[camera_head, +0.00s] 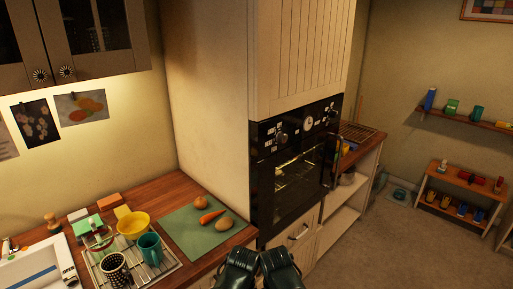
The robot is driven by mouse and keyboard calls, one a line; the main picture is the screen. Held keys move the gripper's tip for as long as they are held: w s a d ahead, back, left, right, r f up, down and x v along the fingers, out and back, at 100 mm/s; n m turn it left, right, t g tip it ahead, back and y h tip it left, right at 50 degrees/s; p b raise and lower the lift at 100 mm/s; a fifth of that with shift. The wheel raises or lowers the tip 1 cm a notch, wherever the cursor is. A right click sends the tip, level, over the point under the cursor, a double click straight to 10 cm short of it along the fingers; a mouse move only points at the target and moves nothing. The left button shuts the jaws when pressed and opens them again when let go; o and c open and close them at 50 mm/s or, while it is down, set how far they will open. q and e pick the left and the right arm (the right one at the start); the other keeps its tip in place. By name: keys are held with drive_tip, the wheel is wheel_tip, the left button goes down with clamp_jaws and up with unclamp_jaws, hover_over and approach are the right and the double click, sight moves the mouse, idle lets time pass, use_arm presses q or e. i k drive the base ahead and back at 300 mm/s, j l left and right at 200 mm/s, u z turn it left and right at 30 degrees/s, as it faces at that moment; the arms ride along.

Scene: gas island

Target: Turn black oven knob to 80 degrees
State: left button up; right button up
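The built-in black oven (292,165) is in the tall cream cabinet at the centre. Its control panel carries a dark knob (282,137) on the left, a round clock dial (308,122) in the middle and another dark knob (331,115) on the right. The knobs' exact angles are too small to read. My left gripper (238,262) and my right gripper (279,262) show as dark shapes side by side at the bottom edge, below and apart from the oven. Their fingers cannot be made out. Nothing is seen touching either knob.
The oven door's handle (335,160) sticks out at the right. A wooden counter (165,190) at left holds a green cutting board (210,240) with vegetables, a yellow bowl (133,224) and a teal mug (149,248). An open shelf unit (345,200) stands right of the oven.

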sight(332, 114)
drive_tip(key=i+l, duration=0.25)
drive_tip(key=l, duration=0.25)
drive_tip(key=i+l+z, duration=0.1)
drive_tip(key=i+l, duration=0.15)
drive_tip(key=l, duration=0.2)
drive_tip(key=i+l, duration=0.25)
drive_tip(key=l, duration=0.25)
drive_tip(key=i+l, duration=0.25)
drive_tip(key=l, duration=0.2)
drive_tip(key=i+l+z, duration=0.1)
drive_tip(key=i+l, duration=0.15)
drive_tip(key=l, duration=0.2)
drive_tip(key=i+l, duration=0.3)
drive_tip(key=l, duration=0.15)
drive_tip(key=z, duration=0.05)
